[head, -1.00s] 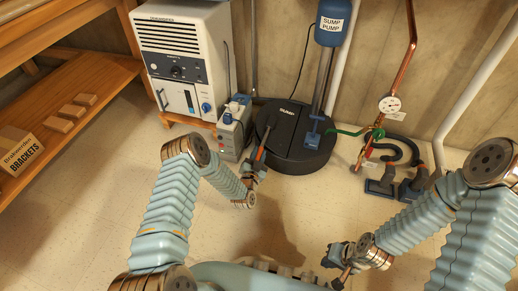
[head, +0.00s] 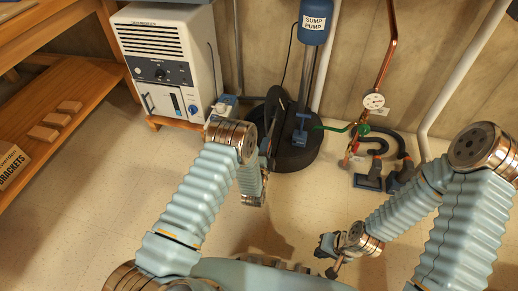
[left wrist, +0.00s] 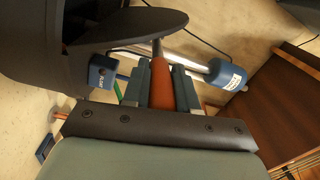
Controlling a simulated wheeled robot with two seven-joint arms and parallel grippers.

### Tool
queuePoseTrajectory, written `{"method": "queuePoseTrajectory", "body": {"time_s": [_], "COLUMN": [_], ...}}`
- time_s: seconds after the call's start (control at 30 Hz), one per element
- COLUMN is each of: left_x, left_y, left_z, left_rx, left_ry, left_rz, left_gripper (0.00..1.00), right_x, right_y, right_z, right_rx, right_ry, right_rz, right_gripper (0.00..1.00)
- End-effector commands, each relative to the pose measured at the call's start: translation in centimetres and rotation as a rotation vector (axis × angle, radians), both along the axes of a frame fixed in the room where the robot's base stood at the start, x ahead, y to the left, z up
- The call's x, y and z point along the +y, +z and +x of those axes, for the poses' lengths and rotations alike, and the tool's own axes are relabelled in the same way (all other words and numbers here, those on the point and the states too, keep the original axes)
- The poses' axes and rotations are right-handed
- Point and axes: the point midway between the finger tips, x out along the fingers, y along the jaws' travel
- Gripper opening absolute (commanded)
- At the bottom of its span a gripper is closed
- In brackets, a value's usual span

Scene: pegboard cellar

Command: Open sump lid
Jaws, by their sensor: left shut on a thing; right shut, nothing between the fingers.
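The black sump lid (head: 274,108) stands tilted up steeply over the left part of the round black sump (head: 297,155). It also shows at the top of the left wrist view as a dark half disc (left wrist: 125,22). My left gripper (head: 266,150) is partly hidden behind my own arm in the head view. In the left wrist view its fingers (left wrist: 160,90) are shut on an orange handle (left wrist: 161,82), whose thin shaft runs up to the lid. My right gripper (head: 332,262) is shut and empty, low over the floor, well apart from the sump.
The blue sump pump (head: 313,22) on its column rises from the sump's right part. A white dehumidifier-like unit (head: 165,60) stands at left. A copper pipe with gauge (head: 373,100) and dark hoses (head: 385,165) are at right. A wooden shelf (head: 70,100) borders the far left. The front floor is clear.

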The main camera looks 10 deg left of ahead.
Motion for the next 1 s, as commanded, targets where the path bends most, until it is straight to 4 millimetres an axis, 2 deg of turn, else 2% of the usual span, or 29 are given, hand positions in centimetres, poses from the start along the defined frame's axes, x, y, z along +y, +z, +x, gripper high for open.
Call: {"method": "queuePoseTrajectory", "body": {"time_s": [0.2,0.5,1.0], "left_x": [-2.4,-4.3,-5.1], "left_y": [0.1,0.1,0.1], "left_z": [-0.1,-0.2,-0.2], "left_rx": [-0.009,-0.015,-0.015], "left_ry": [-0.006,-0.005,-0.002], "left_rz": [0.184,0.364,0.449], "left_gripper": [0.0,0.0,0.0], "right_x": [0.0,0.0,-0.1], "right_y": [-1.2,-2.2,-2.6], "right_z": [0.1,0.1,0.1], "right_rx": [-0.002,-0.005,-0.006], "right_ry": [-0.002,-0.003,-0.003], "right_rz": [0.0,-0.002,-0.002], "right_gripper": [0.0,0.0,0.0]}}
